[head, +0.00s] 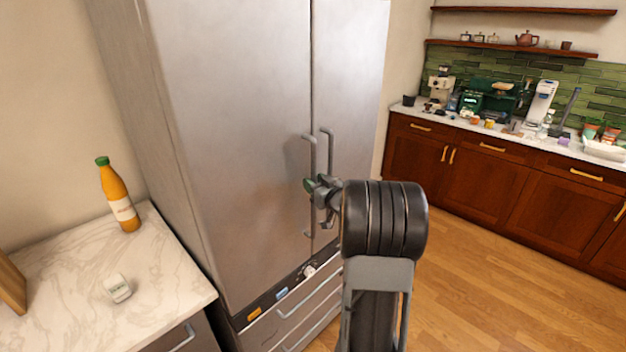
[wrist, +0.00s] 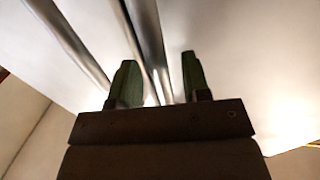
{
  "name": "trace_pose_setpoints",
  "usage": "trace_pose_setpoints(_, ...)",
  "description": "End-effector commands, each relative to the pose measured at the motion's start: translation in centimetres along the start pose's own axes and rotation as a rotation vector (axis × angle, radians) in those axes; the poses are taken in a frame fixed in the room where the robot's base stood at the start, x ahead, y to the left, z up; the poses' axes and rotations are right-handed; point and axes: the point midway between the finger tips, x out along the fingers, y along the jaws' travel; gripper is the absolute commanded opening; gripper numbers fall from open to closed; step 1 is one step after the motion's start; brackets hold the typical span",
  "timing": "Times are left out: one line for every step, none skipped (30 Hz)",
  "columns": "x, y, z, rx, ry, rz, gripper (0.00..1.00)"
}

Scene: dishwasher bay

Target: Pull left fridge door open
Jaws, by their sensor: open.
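The fridge has a tall silver left door (head: 235,130) and a narrower-looking right door (head: 348,100); both look shut, with a thin seam between them. The left door's vertical bar handle (head: 312,155) stands beside the right door's handle (head: 331,150). My gripper (head: 315,186) is at the left handle, about halfway down, and partly covers both handles. In the wrist view my gripper's green fingers (wrist: 160,82) are apart, with one handle bar (wrist: 150,40) between them. The other handle bar (wrist: 68,45) lies outside the fingers, to the left. Whether a finger touches the bar is unclear.
A marble counter (head: 60,265) with an orange bottle (head: 119,195) and a small white item (head: 117,288) stands left of the fridge. Fridge drawers (head: 300,305) lie below the doors. Wooden floor (head: 470,270) is open at right, before the red-brown cabinets (head: 490,185).

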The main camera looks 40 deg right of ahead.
Motion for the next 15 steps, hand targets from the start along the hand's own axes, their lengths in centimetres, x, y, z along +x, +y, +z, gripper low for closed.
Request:
trace_pose_setpoints(0.42, -0.04, -0.03, 0.000, -0.001, -0.001, 0.43)
trace_pose_setpoints(0.59, -0.04, -0.02, 0.000, 0.000, -0.001, 0.43)
trace_pose_setpoints(0.75, -0.02, -0.01, 0.000, 0.000, 0.000, 0.43)
trace_pose_setpoints(0.85, -0.02, 0.00, 0.000, 0.000, 0.000, 0.43)
trace_pose_setpoints(0.93, -0.01, 0.00, 0.000, 0.000, 0.001, 0.43)
trace_pose_setpoints(1.00, 0.00, 0.01, 0.000, 0.000, 0.001, 0.43)
trace_pose_setpoints(1.04, 0.00, 0.02, 0.000, 0.000, 0.001, 0.43)
trace_pose_setpoints(1.07, 0.00, 0.03, 0.000, 0.000, 0.001, 0.43)
trace_pose_setpoints(1.08, 0.00, 0.03, 0.000, 0.000, 0.001, 0.43)
trace_pose_setpoints(1.09, 0.00, 0.04, 0.000, 0.000, 0.001, 0.43)
trace_pose_setpoints(1.08, 0.00, 0.04, 0.000, 0.000, 0.001, 0.43)
trace_pose_setpoints(1.08, 0.00, 0.04, 0.000, 0.000, 0.001, 0.43)
trace_pose_setpoints(1.08, 0.00, 0.04, 0.000, 0.000, 0.001, 0.43)
trace_pose_setpoints(1.07, 0.00, 0.04, 0.000, 0.000, 0.001, 0.43)
trace_pose_setpoints(1.07, 0.00, 0.04, 0.000, 0.000, 0.001, 0.41)
